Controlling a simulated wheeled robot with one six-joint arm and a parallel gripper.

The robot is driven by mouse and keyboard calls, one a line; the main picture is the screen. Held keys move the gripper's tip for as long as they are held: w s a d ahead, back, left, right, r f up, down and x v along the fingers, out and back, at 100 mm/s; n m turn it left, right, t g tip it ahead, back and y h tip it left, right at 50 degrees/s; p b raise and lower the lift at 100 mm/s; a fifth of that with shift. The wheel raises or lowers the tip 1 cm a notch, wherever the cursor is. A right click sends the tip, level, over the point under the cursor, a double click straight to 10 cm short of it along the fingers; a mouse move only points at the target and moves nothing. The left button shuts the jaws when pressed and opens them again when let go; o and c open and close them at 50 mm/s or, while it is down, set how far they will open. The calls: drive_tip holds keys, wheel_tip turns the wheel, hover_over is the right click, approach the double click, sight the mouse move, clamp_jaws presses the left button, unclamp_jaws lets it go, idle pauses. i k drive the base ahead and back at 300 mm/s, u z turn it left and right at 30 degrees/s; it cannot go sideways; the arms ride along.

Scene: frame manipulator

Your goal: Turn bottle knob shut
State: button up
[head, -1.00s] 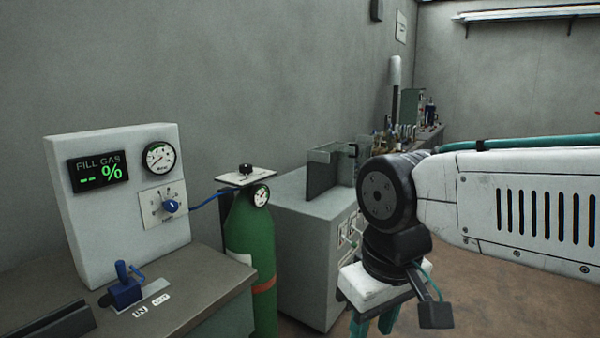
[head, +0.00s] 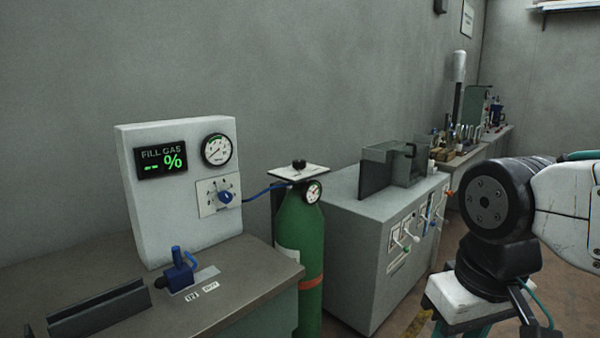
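The green gas bottle (head: 301,245) stands on the floor between the bench and a grey cabinet. Its black knob (head: 299,164) sits on top, above a white plate (head: 299,172). A round gauge (head: 313,192) is on the bottle's neck, and a blue hose (head: 262,190) runs from there to the fill-gas panel. My gripper (head: 470,334) hangs at the lower right, to the right of the bottle and apart from it. Only its upper teal part shows; the fingertips are below the picture edge.
The fill-gas panel (head: 180,230) has a display reading "-- %", a gauge (head: 216,150) and a blue dial (head: 225,197). A blue lever (head: 180,268) is on the bench (head: 235,300). The grey cabinet (head: 345,205) with levers stands between the bottle and my arm. Floor shows at lower right.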

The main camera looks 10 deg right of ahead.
sight(299, 164)
drive_tip(key=u, duration=0.3)
drive_tip(key=i, duration=1.1)
drive_tip(key=z, duration=0.4)
